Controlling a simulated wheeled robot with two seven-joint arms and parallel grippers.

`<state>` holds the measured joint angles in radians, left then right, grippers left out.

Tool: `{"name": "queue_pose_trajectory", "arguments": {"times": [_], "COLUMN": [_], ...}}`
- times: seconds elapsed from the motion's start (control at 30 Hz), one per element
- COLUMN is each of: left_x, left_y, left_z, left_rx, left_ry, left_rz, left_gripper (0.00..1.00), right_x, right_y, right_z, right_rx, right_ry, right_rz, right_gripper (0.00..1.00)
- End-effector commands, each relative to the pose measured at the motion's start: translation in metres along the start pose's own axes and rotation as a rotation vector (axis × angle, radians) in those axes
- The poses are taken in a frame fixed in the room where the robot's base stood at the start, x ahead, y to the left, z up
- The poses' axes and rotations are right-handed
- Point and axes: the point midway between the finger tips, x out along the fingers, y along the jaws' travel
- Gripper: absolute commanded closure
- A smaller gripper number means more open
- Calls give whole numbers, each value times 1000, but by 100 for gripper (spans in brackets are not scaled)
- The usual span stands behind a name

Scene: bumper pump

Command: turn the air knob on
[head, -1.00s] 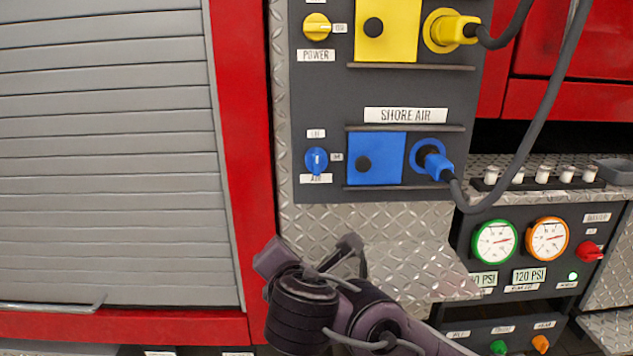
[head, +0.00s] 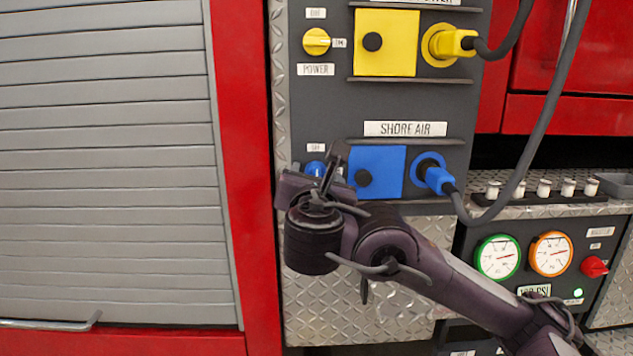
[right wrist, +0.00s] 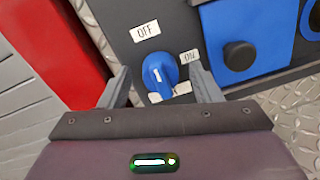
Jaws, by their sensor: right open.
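The blue air knob (head: 315,169) is at the lower left of the dark panel, mostly hidden behind my right gripper in the head view. In the right wrist view the air knob (right wrist: 160,73) shows clearly, with an OFF label (right wrist: 146,32) above it and an ON label (right wrist: 190,56) to its right. Its white mark points up and left, toward OFF. My right gripper (right wrist: 160,86) is open, with one finger on each side of the knob and visible gaps between. I cannot tell how deep the fingertips reach. My left gripper is not in view.
A blue square cover (head: 378,172) and a blue plug with a hose (head: 434,175) sit right of the knob. The yellow power knob (head: 316,41) is above. A grey roller shutter (head: 105,160) is at the left. Gauges (head: 497,256) are at the lower right.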

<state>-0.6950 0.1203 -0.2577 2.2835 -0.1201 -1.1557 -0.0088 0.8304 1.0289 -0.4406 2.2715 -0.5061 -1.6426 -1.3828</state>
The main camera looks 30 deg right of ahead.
Motion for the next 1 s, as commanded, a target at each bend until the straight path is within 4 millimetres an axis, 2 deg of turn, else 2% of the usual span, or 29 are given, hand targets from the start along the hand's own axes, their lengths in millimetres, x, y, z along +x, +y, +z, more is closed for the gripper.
{"name": "queue_pose_trajectory", "arguments": {"times": [0.3, 0.67, 1.0], "left_x": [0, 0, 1], "left_y": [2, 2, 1], "left_z": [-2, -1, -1], "left_rx": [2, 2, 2], "left_ry": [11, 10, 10], "left_rz": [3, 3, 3], "left_gripper": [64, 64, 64], "right_x": [4, 4, 4], "right_y": [0, 0, 0], "right_z": [0, 0, -1], "right_rx": [1, 1, 55], "right_ry": [1, 1, 5], "right_rz": [0, 0, -1], "right_gripper": [42, 87, 87]}}
